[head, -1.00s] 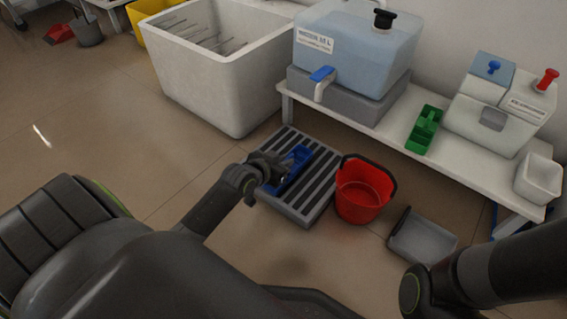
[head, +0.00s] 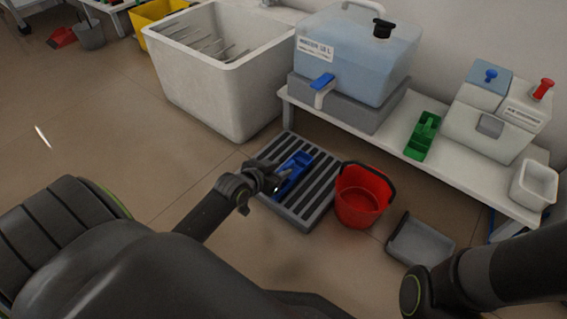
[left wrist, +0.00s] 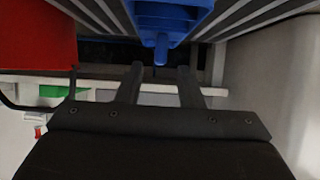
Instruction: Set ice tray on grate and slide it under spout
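The blue ice tray (head: 297,166) lies on the dark slatted grate (head: 318,212) on the floor. My left gripper (head: 283,178) is at the tray's near end. The spout (head: 321,97), with a blue lever, sticks out from the water container (head: 355,60) on the low bench, above and behind the grate. My right arm shows at lower right; its gripper is out of view.
A red bucket (head: 362,197) stands close to the grate's right side. A grey bin (head: 420,245) lies farther right. A large white tub (head: 235,95) stands behind left. Floor left of the grate is clear.

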